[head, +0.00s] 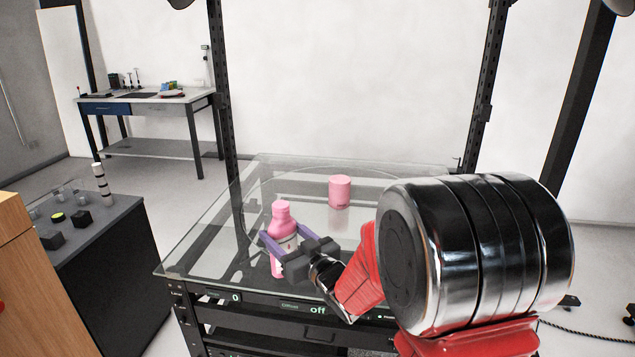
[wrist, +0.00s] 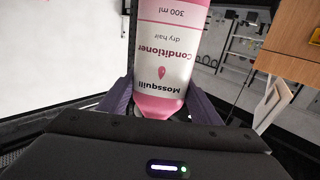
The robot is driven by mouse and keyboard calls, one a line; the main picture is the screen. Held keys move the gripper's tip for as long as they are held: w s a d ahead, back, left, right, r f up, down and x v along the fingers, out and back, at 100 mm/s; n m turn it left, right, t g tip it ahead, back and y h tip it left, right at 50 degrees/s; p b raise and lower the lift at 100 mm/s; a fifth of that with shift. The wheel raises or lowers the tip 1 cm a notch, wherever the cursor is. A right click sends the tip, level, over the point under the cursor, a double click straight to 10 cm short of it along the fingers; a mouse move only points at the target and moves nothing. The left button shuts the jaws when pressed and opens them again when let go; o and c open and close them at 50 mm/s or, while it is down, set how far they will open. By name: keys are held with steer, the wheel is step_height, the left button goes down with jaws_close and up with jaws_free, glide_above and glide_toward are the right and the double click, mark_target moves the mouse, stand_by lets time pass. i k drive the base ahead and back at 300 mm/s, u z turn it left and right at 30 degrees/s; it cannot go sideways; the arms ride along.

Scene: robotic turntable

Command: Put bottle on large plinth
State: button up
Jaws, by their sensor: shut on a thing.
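A pink bottle (head: 281,219) with a white label is held upright near the front of the glass-topped table. My gripper (head: 283,248) is shut on it, its purple fingers on both sides of the body. In the wrist view the bottle (wrist: 170,50) reads "Mossquill Conditioner", upside down in the picture, between the fingers (wrist: 160,106). I cannot tell whether its base touches the glass. A short pink cylinder (head: 340,192) stands on the glass, behind and to the right of the bottle. It may be the large plinth; I cannot tell for sure.
The glass tabletop (head: 205,240) shows a faint turntable circle and is mostly clear around the cylinder. Black frame posts (head: 226,95) rise behind it. A dark cabinet (head: 110,235) with small items stands at left, and a workbench (head: 150,101) at the back left.

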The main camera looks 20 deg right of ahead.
mark_target(339, 179)
steer(key=u, duration=0.65)
steer(key=i, duration=1)
steer(key=u, duration=0.05)
